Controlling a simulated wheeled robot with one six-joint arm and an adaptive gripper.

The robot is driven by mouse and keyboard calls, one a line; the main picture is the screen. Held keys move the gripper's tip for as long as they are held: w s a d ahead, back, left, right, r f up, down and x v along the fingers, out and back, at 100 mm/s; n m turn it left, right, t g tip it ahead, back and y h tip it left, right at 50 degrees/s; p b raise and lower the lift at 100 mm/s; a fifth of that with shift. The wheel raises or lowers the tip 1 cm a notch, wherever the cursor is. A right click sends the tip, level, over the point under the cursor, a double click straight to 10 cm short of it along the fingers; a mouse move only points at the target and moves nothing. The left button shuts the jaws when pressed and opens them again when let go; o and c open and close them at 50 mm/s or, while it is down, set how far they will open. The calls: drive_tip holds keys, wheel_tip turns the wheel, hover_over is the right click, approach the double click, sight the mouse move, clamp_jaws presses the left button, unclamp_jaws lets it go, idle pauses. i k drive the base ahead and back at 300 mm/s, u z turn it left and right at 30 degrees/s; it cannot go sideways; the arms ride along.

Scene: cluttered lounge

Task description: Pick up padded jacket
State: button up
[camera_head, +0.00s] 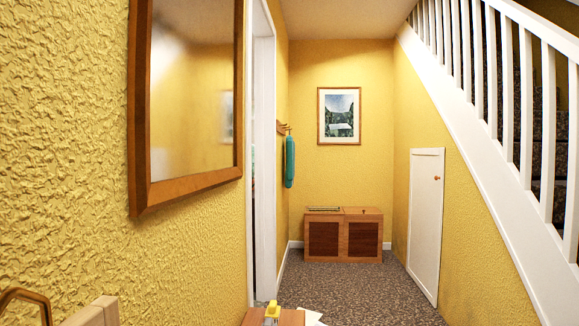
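A teal, narrow hanging thing (290,162) is on the wooden hook rail (283,129) on the left wall, past the white door frame. It looks like a folded or edge-on garment and may be the padded jacket; I cannot tell for sure from this distance. No other jacket shows clearly. My gripper is not in view.
A low wooden cabinet (342,238) stands at the far wall below a framed picture (339,115). A wooden surface with a yellow object (272,311) is at the bottom edge. The carpet (375,295) is clear ahead. The stair wall closes the right side.

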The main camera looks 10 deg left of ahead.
sight(290, 157)
drive_tip(key=i, duration=7.6)
drive_tip(key=u, duration=2.5)
